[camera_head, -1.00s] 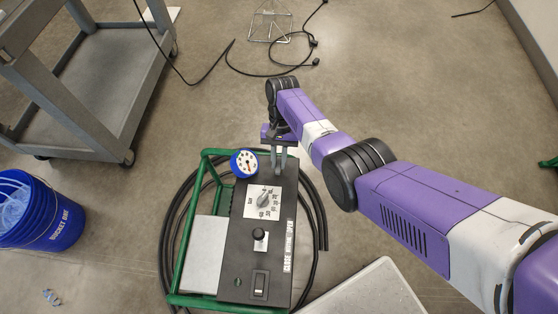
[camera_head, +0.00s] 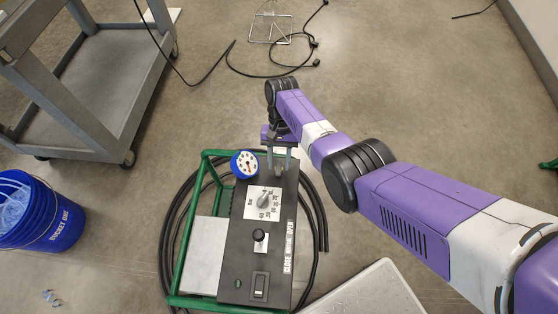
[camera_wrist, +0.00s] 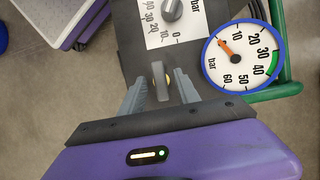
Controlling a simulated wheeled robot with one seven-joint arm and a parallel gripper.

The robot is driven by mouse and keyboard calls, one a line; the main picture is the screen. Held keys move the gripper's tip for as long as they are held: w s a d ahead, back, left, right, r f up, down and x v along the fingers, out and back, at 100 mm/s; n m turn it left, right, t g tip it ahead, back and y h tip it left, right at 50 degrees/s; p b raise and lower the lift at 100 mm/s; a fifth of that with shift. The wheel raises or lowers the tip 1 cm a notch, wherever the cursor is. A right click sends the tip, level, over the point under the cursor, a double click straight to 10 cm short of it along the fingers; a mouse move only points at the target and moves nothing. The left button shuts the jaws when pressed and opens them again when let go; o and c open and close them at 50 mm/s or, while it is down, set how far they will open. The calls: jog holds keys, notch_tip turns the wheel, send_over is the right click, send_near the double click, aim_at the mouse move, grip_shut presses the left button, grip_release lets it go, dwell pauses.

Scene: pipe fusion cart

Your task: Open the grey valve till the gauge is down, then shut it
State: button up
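The grey valve handle (camera_wrist: 160,82) stands upright on the black panel, between the two fingers of my gripper (camera_wrist: 159,90) in the wrist view. The fingers are open, with gaps beside the handle; the right finger is the closer one. In the head view my gripper (camera_head: 279,158) is over the far end of the panel and the handle is hard to make out. The blue-rimmed gauge (camera_wrist: 244,57) is right of the handle in the wrist view. Its orange needle points near the low end of the scale. The gauge also shows in the head view (camera_head: 244,164).
The black panel (camera_head: 235,262) carries a grey dial knob (camera_head: 264,201), a black lever (camera_head: 260,236) and a switch. A green frame (camera_head: 180,250) and coiled black hose surround it. A blue bucket (camera_head: 40,215) and grey cart (camera_head: 80,100) stand left. Floor beyond is mostly clear.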

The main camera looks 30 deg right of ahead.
jog(key=p+v, duration=0.1)
jog(key=v, duration=0.6)
jog(key=shift+r+p, duration=0.4)
jog(key=shift+w, duration=0.1)
